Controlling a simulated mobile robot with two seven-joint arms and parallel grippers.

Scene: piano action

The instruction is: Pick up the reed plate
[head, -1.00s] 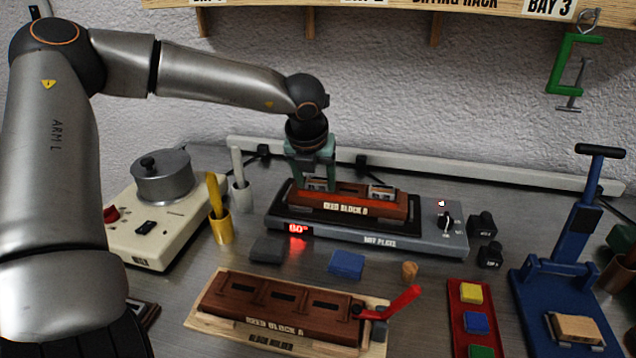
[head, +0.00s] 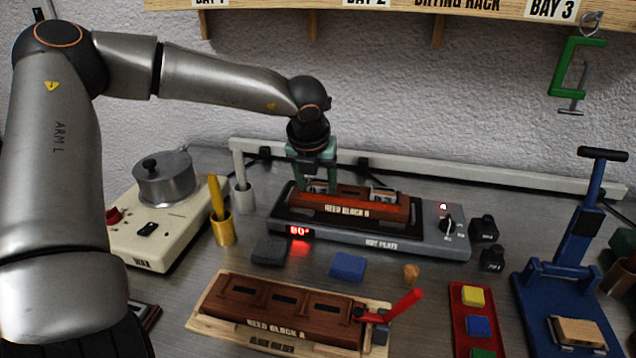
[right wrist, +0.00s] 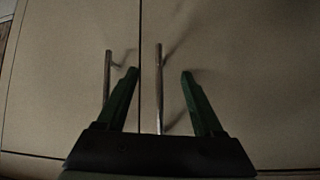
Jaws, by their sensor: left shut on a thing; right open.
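Reed block B (head: 350,205), a red-brown wooden block, lies on the hot plate (head: 400,248), whose display glows red. Metallic reed plates sit on its top; the right one (head: 384,194) is clear to see. My left gripper (head: 318,186) points down over the block's left end and is shut on the left reed plate, which its fingers mostly hide. I cannot tell whether that plate is clear of the block. My right gripper (right wrist: 160,75) is open and empty in the right wrist view, in front of pale cabinet doors with metal handles.
Reed block A (head: 280,306) lies in a wooden block holder with a red lever (head: 404,302) in front. A wax pot (head: 162,178) stands left, a blue press (head: 570,280) right. Dark and blue pads and a cork lie between.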

